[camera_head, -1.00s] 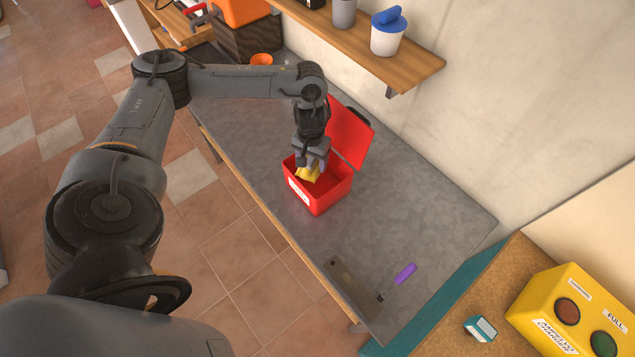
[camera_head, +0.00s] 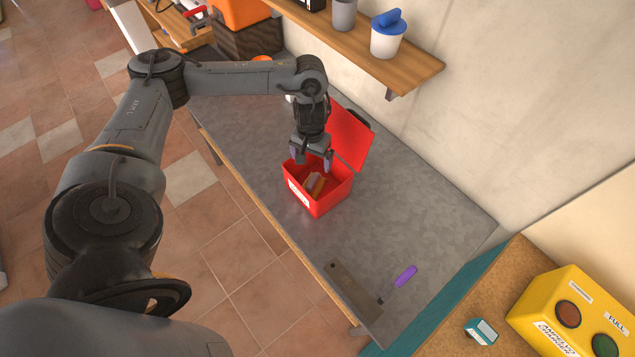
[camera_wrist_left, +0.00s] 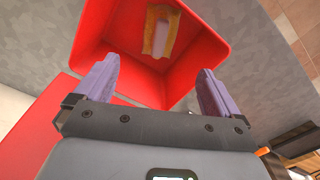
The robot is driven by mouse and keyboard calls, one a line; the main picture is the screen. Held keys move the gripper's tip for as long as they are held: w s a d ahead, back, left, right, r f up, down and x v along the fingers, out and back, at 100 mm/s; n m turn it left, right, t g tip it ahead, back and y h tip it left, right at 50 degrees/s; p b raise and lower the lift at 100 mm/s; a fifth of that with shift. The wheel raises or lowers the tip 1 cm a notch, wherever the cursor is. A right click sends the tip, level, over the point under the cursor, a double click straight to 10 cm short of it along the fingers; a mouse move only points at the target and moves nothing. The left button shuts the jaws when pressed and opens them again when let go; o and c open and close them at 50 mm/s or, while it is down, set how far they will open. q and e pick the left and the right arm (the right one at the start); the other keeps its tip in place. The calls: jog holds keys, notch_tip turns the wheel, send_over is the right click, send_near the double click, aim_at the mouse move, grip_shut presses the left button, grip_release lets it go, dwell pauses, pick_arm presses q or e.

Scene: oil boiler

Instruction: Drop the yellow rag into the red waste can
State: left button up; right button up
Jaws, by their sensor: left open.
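The red waste can (camera_head: 322,203) stands on the grey bench with its lid (camera_head: 350,140) open, tilted back toward the wall. The yellow rag (camera_head: 316,183) is inside the can, apart from my gripper. In the left wrist view the rag (camera_wrist_left: 161,30) rests within the red can (camera_wrist_left: 205,60), with a pale patch in its middle. My left gripper (camera_head: 314,163) is over the can's opening, its fingers apart and empty. The left wrist view shows the two purple-grey fingers (camera_wrist_left: 155,85) spread wide. My right gripper is not in view.
A purple-handled tool (camera_head: 404,277) and a flat brown plate (camera_head: 354,290) lie at the bench's near end. A wooden shelf (camera_head: 405,65) with a blue-lidded white tub (camera_head: 388,36) is on the wall. A yellow button box (camera_head: 570,312) stands at lower right. The bench right of the can is clear.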

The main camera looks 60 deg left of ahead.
pick_arm(q)
notch_tip(320, 180, up, 9)
jog(key=p, duration=0.5)
jog(key=shift+f, duration=0.15)
jog(key=shift+f, duration=0.15)
